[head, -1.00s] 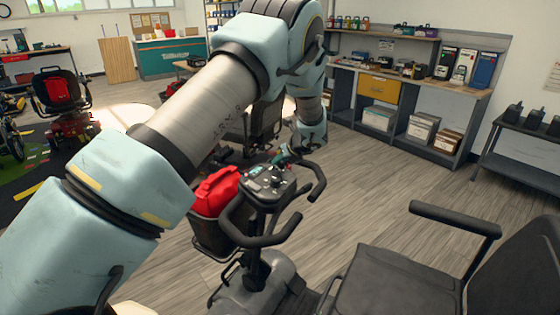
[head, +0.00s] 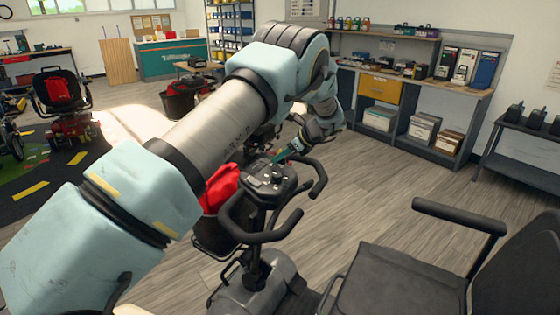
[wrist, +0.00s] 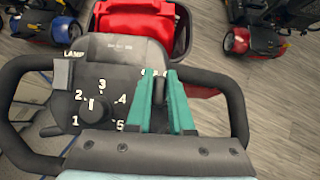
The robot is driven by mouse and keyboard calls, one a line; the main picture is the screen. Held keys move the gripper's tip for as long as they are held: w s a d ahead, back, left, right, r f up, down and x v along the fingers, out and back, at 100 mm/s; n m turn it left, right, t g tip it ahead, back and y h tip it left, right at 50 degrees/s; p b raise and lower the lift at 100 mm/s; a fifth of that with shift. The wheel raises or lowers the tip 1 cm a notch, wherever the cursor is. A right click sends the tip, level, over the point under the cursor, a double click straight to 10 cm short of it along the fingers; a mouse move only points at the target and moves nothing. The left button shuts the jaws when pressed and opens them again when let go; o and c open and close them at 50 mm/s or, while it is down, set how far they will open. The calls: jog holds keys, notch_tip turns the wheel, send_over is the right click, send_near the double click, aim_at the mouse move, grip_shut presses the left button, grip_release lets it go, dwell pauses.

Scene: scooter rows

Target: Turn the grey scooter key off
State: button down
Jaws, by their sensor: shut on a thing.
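The grey scooter's dark control panel (head: 268,180) sits between its looped handlebars, in the middle of the head view. In the wrist view the panel (wrist: 112,58) carries a round dial (wrist: 98,109) numbered 1 to 5 and a "LAMP" label. My gripper (wrist: 161,74) has teal fingers reaching down to the panel's right side, right of the dial. It also shows in the head view (head: 287,153) at the panel's far edge. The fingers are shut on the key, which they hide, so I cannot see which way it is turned.
A red bag (wrist: 135,20) sits in the basket ahead of the panel. The black handlebar (wrist: 235,105) curves around the right side. A black seat with an armrest (head: 455,217) stands at the near right. Open wooden floor lies right of the scooter.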

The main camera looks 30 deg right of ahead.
jog(key=n+g+y+b, duration=0.1)
jog(key=n, duration=0.1)
jog(key=n+y+b, duration=0.1)
jog(key=n, duration=0.1)
jog(key=shift+f+g, duration=0.15)
jog(key=shift+g, duration=0.25)
jog(key=shift+s+n+g+y+b, duration=0.1)
jog(key=shift+n+g+y+b, duration=0.3)
jog(key=shift+n, duration=0.6)
jog(key=shift+a, duration=0.1)
jog(key=c, duration=0.8)
grip_release()
jog(key=shift+r, duration=0.2)
